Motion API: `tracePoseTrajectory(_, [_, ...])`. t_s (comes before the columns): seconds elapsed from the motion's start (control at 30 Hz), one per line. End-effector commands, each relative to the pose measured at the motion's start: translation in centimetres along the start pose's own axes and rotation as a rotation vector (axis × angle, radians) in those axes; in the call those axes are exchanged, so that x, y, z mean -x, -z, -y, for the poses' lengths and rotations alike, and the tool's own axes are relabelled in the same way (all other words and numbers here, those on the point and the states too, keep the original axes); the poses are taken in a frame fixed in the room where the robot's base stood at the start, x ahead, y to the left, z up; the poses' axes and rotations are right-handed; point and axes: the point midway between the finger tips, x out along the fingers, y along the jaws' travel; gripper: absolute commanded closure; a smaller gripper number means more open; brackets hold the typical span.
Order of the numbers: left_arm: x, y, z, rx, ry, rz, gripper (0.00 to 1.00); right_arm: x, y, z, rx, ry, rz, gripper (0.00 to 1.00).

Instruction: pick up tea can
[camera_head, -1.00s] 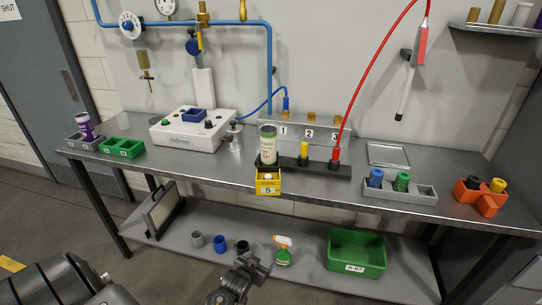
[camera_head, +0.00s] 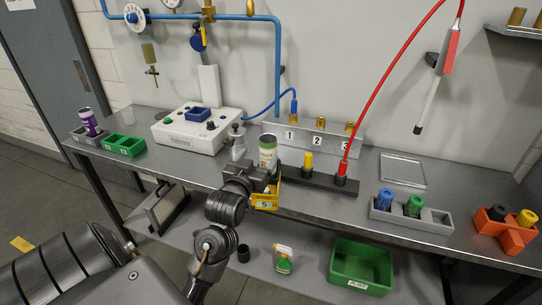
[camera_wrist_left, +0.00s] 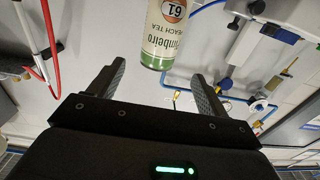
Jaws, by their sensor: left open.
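The tea can (camera_head: 268,151) is green and white and stands upright at the left end of the black rack on the bench. My left gripper (camera_head: 266,178) is just in front of it, at the height of its lower part, and hides its base. In the left wrist view the tea can (camera_wrist_left: 163,36), with "peach tea" lettering, lies beyond the tips of my left gripper (camera_wrist_left: 158,80). The fingers are spread wide with nothing between them. My right gripper is not in view.
A yellow bin (camera_head: 265,203) marked 5 hangs by the gripper. A yellow-capped piece (camera_head: 307,164) and a red hose end (camera_head: 342,170) stand in the black rack (camera_head: 322,183). A white control box (camera_head: 190,132) is left; a grey tray (camera_head: 440,219) is right.

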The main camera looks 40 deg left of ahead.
Motion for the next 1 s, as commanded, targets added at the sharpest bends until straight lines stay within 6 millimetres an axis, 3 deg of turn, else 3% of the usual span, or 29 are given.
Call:
tracePoseTrajectory(0.1, [-2.1,0.3,0.0,-0.001,0.000,0.000,0.23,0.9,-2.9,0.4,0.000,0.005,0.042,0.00])
tracePoseTrajectory(0.2, [-3.5,0.2,-0.1,-0.001,-0.001,0.000,0.23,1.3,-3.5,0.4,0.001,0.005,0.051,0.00])
tracePoseTrajectory(0.53, [-5.2,0.1,-0.2,0.000,-0.003,0.000,0.23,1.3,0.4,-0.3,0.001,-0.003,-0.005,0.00])
tracePoseTrajectory(0.8, [-8.9,-0.1,-0.4,-0.002,-0.004,0.000,0.23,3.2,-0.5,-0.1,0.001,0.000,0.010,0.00])
tracePoseTrajectory(1.0, [-10.2,-0.3,-0.4,-0.001,-0.004,0.000,0.23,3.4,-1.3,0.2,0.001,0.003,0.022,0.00])
